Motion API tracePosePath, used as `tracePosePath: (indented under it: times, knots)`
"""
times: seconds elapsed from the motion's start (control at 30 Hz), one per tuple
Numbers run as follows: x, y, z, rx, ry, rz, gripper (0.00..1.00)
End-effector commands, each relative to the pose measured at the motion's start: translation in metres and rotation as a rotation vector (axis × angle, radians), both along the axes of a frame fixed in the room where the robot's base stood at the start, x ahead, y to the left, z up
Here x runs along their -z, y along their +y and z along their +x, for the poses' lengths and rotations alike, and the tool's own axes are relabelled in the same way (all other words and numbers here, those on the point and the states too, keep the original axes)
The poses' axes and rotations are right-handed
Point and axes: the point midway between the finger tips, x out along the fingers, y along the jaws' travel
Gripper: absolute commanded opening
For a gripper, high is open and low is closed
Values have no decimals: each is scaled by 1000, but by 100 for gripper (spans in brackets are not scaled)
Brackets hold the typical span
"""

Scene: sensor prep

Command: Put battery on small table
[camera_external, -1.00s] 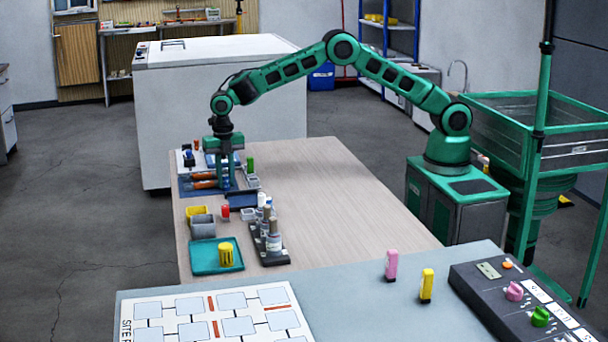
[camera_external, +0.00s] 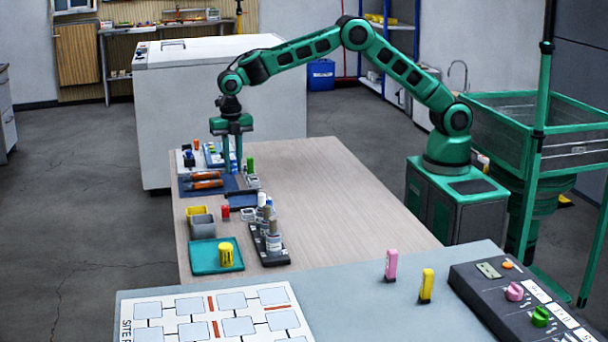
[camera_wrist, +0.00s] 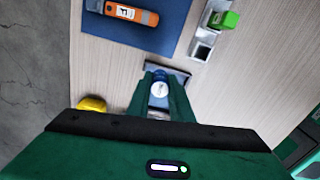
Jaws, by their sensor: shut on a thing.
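My gripper (camera_external: 233,168) is raised above the far part of the wooden table (camera_external: 330,205), fingers pointing down. A grey-blue table (camera_external: 345,300) stands in the foreground. Which table is the small one I cannot tell.
The wooden table's right half is clear. The foreground table holds pink (camera_external: 391,265) and yellow (camera_external: 426,285) blocks.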

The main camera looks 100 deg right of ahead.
Motion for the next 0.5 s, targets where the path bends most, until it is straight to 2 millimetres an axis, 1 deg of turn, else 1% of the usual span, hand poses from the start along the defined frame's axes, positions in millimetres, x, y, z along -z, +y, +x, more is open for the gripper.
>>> tracePosePath:
  times: [0.03,0.2,0.33,0.5]
  knots:
    - [-8,12,-4,-5,-2,-1,0]
    - [-24,37,-15,-3,-2,0,0]
    - [-32,50,-20,-3,-1,0,0]
    - [-36,57,-24,2,-1,0,0]
